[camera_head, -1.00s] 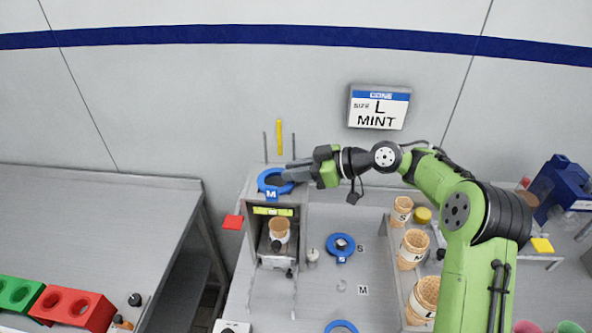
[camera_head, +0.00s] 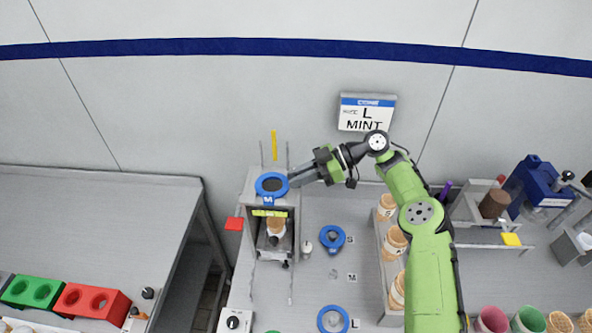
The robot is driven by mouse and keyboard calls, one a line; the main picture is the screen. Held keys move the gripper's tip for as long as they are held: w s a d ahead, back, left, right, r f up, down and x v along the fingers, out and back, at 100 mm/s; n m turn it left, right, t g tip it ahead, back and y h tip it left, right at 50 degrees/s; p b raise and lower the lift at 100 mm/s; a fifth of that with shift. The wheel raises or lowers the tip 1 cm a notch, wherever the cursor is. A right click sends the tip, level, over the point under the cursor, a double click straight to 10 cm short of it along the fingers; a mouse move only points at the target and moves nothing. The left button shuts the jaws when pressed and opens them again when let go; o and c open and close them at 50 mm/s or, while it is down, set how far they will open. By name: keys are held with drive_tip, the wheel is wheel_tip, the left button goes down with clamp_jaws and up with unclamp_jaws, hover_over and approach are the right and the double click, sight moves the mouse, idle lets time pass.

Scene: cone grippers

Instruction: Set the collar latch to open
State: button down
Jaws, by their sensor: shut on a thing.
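The blue collar ring marked M (camera_head: 271,186) lies flat on top of the grey stand (camera_head: 250,187) in the middle of the view. My gripper (camera_head: 293,181) reaches in from the right. Its fingers are shut at the ring's right edge, apparently on the ring, but the contact is small and partly hidden. A yellow-green strip (camera_head: 269,213) runs across the stand's front below the ring. A red tab (camera_head: 234,223) sticks out at the stand's left side. I cannot tell which part is the collar latch or how it is set. A cone (camera_head: 276,228) stands inside the stand.
Thin upright rods and a yellow bar (camera_head: 274,145) rise behind the ring. A rack of cones (camera_head: 395,242) stands near my arm. A sign (camera_head: 366,112) reads L MINT.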

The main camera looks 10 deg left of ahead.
drive_tip(key=shift+w+d+f+n+g+b, duration=0.1)
drive_tip(key=shift+d+n+g+b, duration=0.05)
drive_tip(key=shift+n+g+b, duration=0.4)
drive_tip(key=shift+d+g+h, duration=0.1)
drive_tip(key=shift+g+h, duration=0.15)
drive_tip(key=shift+h, duration=0.05)
drive_tip(key=c, duration=1.1)
unclamp_jaws()
